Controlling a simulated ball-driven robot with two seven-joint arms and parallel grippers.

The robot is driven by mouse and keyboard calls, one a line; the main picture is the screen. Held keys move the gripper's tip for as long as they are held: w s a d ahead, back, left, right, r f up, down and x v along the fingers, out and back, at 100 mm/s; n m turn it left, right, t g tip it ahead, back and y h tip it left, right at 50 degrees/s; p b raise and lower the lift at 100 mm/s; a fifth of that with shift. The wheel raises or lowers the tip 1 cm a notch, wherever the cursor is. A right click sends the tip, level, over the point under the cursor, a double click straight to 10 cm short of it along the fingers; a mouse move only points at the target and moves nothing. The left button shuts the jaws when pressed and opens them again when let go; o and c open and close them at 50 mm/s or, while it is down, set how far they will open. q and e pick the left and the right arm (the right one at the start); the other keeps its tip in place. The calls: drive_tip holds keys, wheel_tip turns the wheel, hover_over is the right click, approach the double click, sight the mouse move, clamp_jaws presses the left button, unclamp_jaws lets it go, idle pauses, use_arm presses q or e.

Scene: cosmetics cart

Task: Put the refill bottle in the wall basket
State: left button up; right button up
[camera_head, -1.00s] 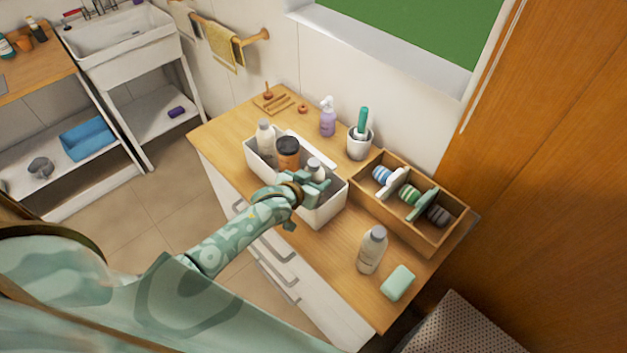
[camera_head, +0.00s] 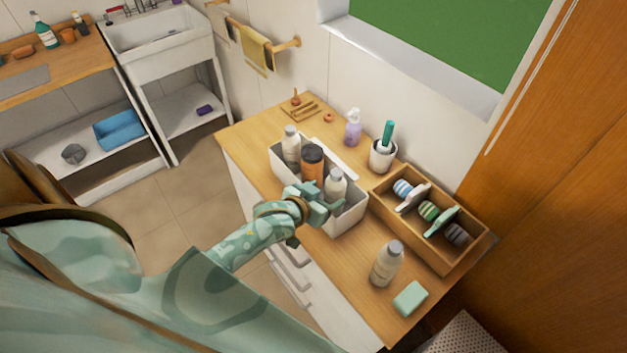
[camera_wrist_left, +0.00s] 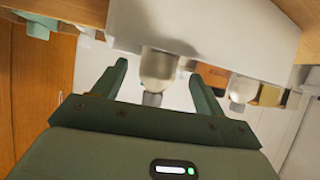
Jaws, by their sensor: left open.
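Several white bottles with grey caps are in view; I cannot tell by looks which is the refill bottle. One (camera_head: 335,186) stands at the near right end of a white bin (camera_head: 346,221) on the wooden-topped cart. My left gripper (camera_head: 322,201) is at the bin's near side, beside this bottle. In the left wrist view, where the scene is upside down, the open fingers (camera_wrist_left: 158,72) stand on either side of a bottle (camera_wrist_left: 158,68). Contact is not clear. A similar bottle (camera_head: 387,263) stands on the cart top. No wall basket is recognisable. My right gripper is not in view.
The bin also holds another pale bottle (camera_head: 291,146) and an orange, dark-lidded jar (camera_head: 312,165). A wooden divided box (camera_head: 443,262), green soap bar (camera_head: 410,298), white cup (camera_head: 382,157) and lilac pump bottle (camera_head: 353,128) stand close by. A sink (camera_head: 160,40) is at the back left.

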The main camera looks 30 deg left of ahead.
use_arm(q)
drive_tip(key=v, duration=0.6)
drive_tip(key=shift+p, duration=0.35)
